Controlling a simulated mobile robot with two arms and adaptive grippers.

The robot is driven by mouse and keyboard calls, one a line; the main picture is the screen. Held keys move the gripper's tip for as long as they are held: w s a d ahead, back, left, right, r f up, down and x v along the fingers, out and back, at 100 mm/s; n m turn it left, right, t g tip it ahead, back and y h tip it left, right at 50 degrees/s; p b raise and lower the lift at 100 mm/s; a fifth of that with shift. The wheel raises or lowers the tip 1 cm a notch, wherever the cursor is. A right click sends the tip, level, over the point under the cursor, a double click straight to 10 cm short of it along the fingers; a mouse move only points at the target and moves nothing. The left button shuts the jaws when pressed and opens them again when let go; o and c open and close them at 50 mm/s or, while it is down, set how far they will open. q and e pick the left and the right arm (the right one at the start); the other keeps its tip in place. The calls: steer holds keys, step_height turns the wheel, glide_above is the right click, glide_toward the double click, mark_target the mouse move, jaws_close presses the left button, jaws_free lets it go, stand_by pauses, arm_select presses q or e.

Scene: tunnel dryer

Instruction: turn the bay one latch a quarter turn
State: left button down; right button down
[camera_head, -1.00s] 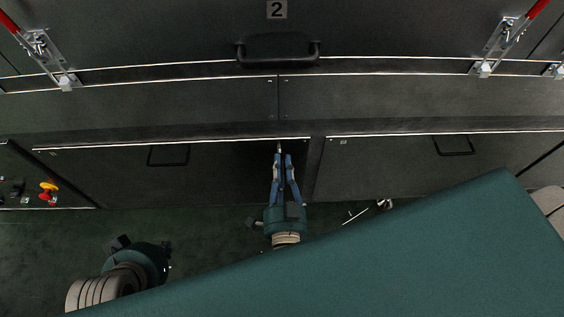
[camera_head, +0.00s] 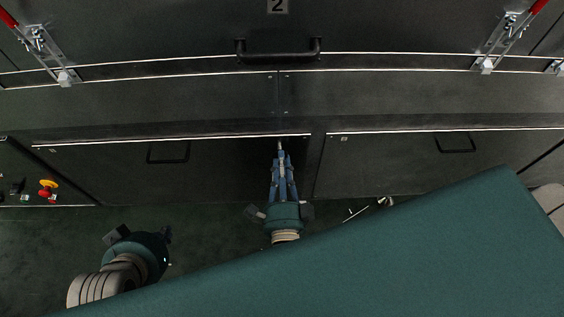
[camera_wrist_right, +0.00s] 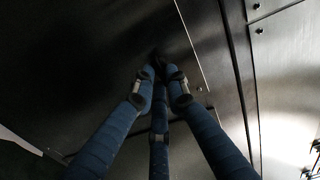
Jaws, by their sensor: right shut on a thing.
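My right gripper (camera_head: 281,152) reaches up to the lower left dark panel (camera_head: 110,172), near its top right corner. Its blue fingers are closed together at the tips on the small bay one latch (camera_head: 280,145), which is mostly hidden between them. In the right wrist view the blue fingers (camera_wrist_right: 157,68) meet at a small dark spot on the panel face; the latch's angle cannot be made out. My left gripper (camera_head: 138,250) is low at the left, away from the panels; its teal body shows but its fingers are hidden.
Black handles sit on the lower left panel (camera_head: 168,152), the lower right panel (camera_head: 455,143) and the upper door marked 2 (camera_head: 278,50). Toggle clamps with red grips flank that door (camera_head: 48,52). A red and yellow knob (camera_head: 48,188) is at the far left. Green floor lies below.

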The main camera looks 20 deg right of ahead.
arm_select(q)
steer(key=shift+w+d, duration=0.1)
steer(key=shift+w, duration=0.2)
arm_select(e)
steer(key=shift+m, duration=0.3)
steer(key=shift+f, duration=0.1)
steer(key=c, duration=1.7)
jaws_free()
steer(key=shift+c, duration=0.2)
steer(key=shift+s, duration=0.15)
arm_select(q)
steer(key=shift+r, duration=0.1)
arm_select(e)
steer(key=v, duration=1.1)
steer(key=shift+s+a, duration=0.2)
steer(key=shift+s, duration=0.15)
